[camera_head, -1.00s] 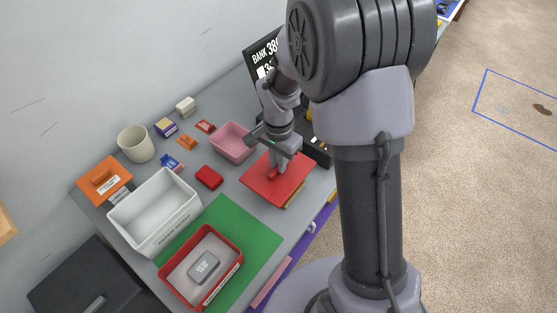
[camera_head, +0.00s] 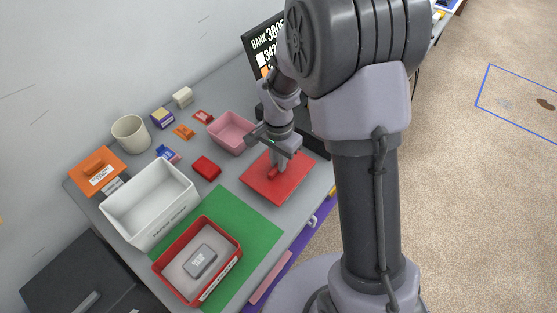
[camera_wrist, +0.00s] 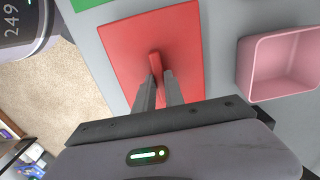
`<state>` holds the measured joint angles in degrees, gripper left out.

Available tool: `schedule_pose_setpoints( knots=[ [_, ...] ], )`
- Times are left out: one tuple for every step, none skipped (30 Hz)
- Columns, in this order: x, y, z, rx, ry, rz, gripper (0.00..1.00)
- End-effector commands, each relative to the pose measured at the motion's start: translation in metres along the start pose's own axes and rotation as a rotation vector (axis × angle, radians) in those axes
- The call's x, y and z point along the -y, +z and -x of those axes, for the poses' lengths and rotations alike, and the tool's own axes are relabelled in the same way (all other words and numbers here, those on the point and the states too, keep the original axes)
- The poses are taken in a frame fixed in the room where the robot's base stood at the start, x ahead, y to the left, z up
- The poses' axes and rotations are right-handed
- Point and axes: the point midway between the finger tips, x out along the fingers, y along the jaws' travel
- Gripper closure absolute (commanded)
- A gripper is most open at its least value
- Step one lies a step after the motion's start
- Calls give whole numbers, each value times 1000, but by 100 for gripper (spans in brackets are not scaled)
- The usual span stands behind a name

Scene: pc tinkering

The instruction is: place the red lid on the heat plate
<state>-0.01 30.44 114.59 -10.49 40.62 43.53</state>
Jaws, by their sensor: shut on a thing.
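The red lid (camera_head: 262,186) is a flat square sheet with a small raised handle, low over the grey table near its front edge. It also shows in the wrist view (camera_wrist: 185,40). My gripper (camera_head: 277,167) points down at the lid's middle. In the wrist view my gripper (camera_wrist: 158,78) is shut on the red handle. I cannot make out the heat plate; whatever is directly under the lid is hidden, and I cannot tell whether the lid rests on anything.
A pink bin (camera_head: 229,131) is close behind the lid, beside my gripper. A small red box (camera_head: 206,167) lies to its left. A green mat (camera_head: 255,232) with a red bin (camera_head: 236,267) is in front. A white bin (camera_head: 120,210) and mug (camera_head: 129,133) stand left. A dark display (camera_head: 258,50) is behind.

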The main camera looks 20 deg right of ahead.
Motion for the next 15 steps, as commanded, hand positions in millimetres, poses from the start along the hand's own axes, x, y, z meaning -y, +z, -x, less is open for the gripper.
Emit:
schedule_pose_setpoints(
  knots=[
    [0, 0, -1, 0, 0, 0, 100],
    [0, 0, -2, 0, 0, 0, 100],
    [0, 0, -2, 0, 0, 0, 100],
    [0, 0, -3, 0, 0, 0, 100],
    [0, 0, -3, 0, 0, 0, 100],
    [0, 0, -4, 0, 0, 0, 100],
    [0, 0, -4, 0, 0, 0, 84],
    [0, 0, -4, 0, 0, 0, 78],
    [0, 0, -4, 0, 0, 0, 71],
    [0, 0, -3, 0, 0, 0, 65],
    [0, 0, -3, 0, 0, 0, 61],
    [0, 0, -3, 0, 0, 0, 61],
    [0, 0, -3, 0, 0, 0, 61],
    [0, 0, -3, 0, 0, 0, 61],
    [0, 0, -3, 0, 0, 0, 61]
  ],
)
